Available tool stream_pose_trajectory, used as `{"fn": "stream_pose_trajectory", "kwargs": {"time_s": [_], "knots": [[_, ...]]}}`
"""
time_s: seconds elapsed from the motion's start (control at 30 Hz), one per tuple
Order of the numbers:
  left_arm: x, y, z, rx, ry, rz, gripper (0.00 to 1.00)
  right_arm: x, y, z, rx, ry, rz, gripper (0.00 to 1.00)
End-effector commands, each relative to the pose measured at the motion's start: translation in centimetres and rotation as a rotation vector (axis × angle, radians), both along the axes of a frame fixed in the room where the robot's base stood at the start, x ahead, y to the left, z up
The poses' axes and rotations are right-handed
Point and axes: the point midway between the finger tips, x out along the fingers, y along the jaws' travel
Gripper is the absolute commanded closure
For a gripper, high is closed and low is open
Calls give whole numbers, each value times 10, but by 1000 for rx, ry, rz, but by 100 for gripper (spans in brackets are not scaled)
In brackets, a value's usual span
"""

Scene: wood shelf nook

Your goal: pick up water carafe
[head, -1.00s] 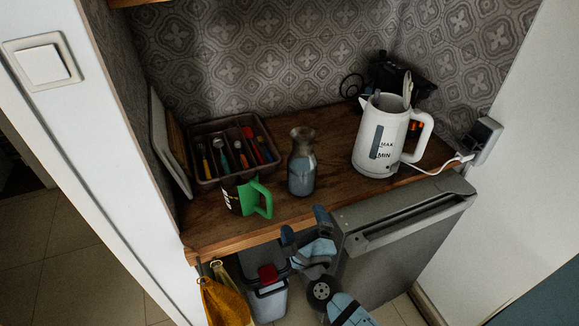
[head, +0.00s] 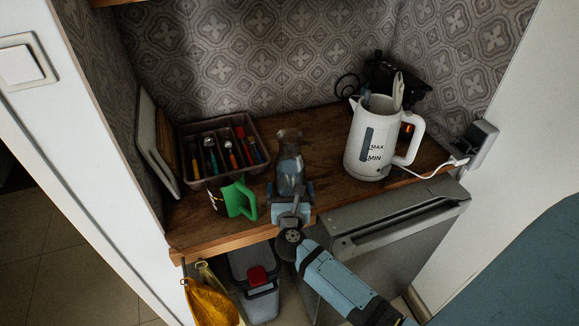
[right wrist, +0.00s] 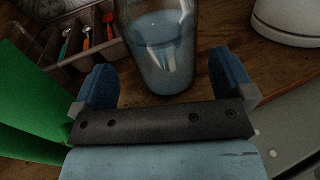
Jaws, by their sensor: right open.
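The water carafe (head: 290,172) is a clear glass bottle with a narrow neck and bluish water inside. It stands upright on the wooden counter, left of the white kettle. My right gripper (head: 291,189) is at its front side, low on its body. In the right wrist view the carafe (right wrist: 160,50) stands centred just ahead of the open blue fingers of the gripper (right wrist: 164,80), with a finger to either side and gaps between. Its top is cut off there. My left gripper is not in view.
A green-handled mug (head: 238,198) stands close left of my right gripper. A cutlery tray (head: 262,172) is behind it. The white kettle (head: 370,145) stands to the right. A small fridge (head: 385,235) and a lidded bin (head: 254,290) are below the counter (head: 330,185).

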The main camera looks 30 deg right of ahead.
Motion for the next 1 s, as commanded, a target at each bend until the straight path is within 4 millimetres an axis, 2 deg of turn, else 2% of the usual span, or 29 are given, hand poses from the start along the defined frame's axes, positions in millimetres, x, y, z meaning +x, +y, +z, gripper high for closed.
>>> {"fn": "stream_pose_trajectory", "kwargs": {"time_s": [0.23, 0.37, 0.5, 0.8, 0.87, 1.0], "knots": [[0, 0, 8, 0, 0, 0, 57, 16, -11, 6, -3, -1, 0, 0], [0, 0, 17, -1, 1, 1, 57, 32, -23, 15, -5, 0, 1, 0], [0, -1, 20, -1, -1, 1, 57, 47, -32, 13, -4, 0, 1, 0], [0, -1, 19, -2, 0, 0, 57, 51, -34, 11, -2, 1, 1, 0], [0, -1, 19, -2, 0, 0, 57, 51, -34, 11, -2, 1, 1, 12], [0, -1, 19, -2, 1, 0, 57, 51, -34, 11, -2, 1, 0, 44]]}}
